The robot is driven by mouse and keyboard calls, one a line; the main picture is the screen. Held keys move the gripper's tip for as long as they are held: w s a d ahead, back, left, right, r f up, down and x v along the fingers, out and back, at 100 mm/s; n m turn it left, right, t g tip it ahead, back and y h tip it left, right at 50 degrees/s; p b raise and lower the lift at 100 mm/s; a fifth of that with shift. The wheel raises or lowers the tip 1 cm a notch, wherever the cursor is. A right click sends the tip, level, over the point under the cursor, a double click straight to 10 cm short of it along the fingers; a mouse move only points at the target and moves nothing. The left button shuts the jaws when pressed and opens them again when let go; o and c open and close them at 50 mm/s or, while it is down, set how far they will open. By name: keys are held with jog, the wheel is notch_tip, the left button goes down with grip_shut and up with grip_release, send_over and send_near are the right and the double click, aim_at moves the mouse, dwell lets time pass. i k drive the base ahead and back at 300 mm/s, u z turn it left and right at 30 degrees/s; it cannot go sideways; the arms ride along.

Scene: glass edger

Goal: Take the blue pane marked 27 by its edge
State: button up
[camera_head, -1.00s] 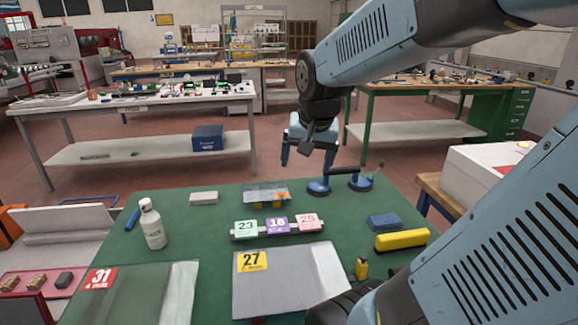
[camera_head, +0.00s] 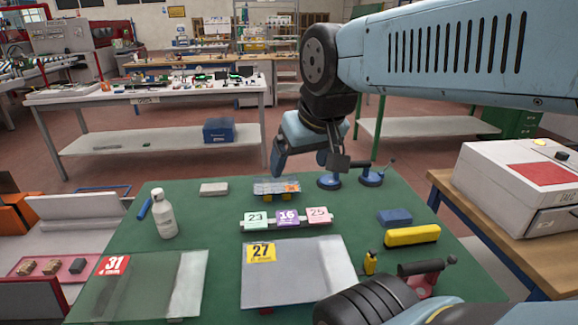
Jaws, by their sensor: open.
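The pane marked 27 (camera_head: 300,277) lies near the front middle of the green bench top. It looks pale blue-grey, with a yellow label (camera_head: 261,253) reading 27 at its far left corner. My gripper (camera_head: 300,166) is open and tilted, beyond the far edge of the pane and above the back of the bench. Nothing shows between its fingers, and it is clear of the pane. Part of my arm covers the area by the pane's near right corner.
Pane 31 (camera_head: 140,288) lies to the left. A label rack (camera_head: 287,219) stands behind pane 27. A white bottle (camera_head: 165,214), suction cups (camera_head: 370,178), a yellow block (camera_head: 412,235), a blue block (camera_head: 395,216) and a small yellow bottle (camera_head: 370,263) stand around.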

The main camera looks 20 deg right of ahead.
aim_at(288, 272)
jog(key=z, duration=0.05)
jog(key=k, duration=0.5)
jog(key=u, duration=1.45)
jog(key=k, duration=1.15)
jog(key=u, duration=0.25)
